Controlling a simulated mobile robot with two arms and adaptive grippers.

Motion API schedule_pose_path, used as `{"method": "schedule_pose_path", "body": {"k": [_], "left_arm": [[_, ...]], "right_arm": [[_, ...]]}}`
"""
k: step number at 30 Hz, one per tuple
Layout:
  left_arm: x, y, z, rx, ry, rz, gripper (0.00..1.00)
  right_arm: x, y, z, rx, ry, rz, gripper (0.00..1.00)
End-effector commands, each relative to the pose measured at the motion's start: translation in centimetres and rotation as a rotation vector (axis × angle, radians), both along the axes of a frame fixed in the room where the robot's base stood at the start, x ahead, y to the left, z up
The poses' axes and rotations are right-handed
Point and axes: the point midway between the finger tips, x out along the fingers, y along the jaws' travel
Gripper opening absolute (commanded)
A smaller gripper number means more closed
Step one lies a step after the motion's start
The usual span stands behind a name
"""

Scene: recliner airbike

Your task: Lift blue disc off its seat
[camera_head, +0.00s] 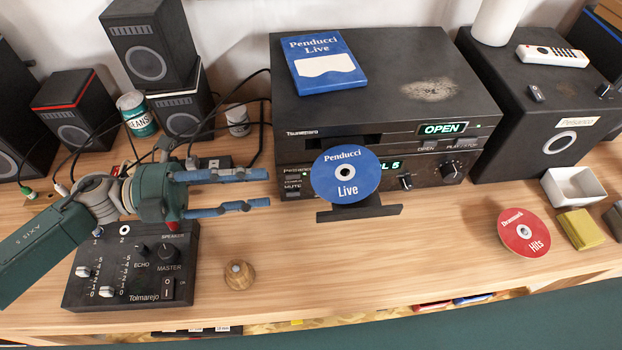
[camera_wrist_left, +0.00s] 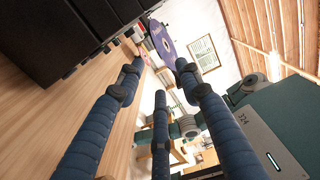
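The blue disc (camera_head: 346,170), labelled Penducci Live, sits tilted up at the front of the open player tray (camera_head: 375,211). Its contact with the tray is partly hidden behind it. My left gripper (camera_head: 268,188) is open and empty, to the left of the disc, its fingers pointing at it with a gap between. In the left wrist view the disc (camera_wrist_left: 162,40) shows nearly edge-on beyond the spread blue fingers (camera_wrist_left: 158,77). My right gripper is not seen in the head view.
The player (camera_head: 385,75) stands behind the disc, with a blue case (camera_head: 325,62) on top. A mixer (camera_head: 130,265) lies below my left arm, and a wooden knob (camera_head: 239,275) is nearby. A red disc (camera_head: 525,233) is at right. Cables run behind my gripper.

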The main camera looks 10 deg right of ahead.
Motion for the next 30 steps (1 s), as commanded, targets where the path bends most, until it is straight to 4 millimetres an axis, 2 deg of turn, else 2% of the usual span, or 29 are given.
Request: {"method": "schedule_pose_path", "body": {"k": [9,18,24,30], "left_arm": [[-0.1,-4.5,0.5,-0.002,0.0,-0.003,0.36],[-0.1,-8.1,0.2,-0.001,-0.001,-0.002,0.36],[0.0,-9.1,0.2,0.0,0.0,-0.001,0.36],[0.0,-9.3,0.1,0.001,0.0,0.0,0.36]], "right_arm": [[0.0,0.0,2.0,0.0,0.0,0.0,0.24],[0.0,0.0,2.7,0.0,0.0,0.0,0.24],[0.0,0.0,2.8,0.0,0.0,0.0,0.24],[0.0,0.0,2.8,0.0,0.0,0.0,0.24]]}}
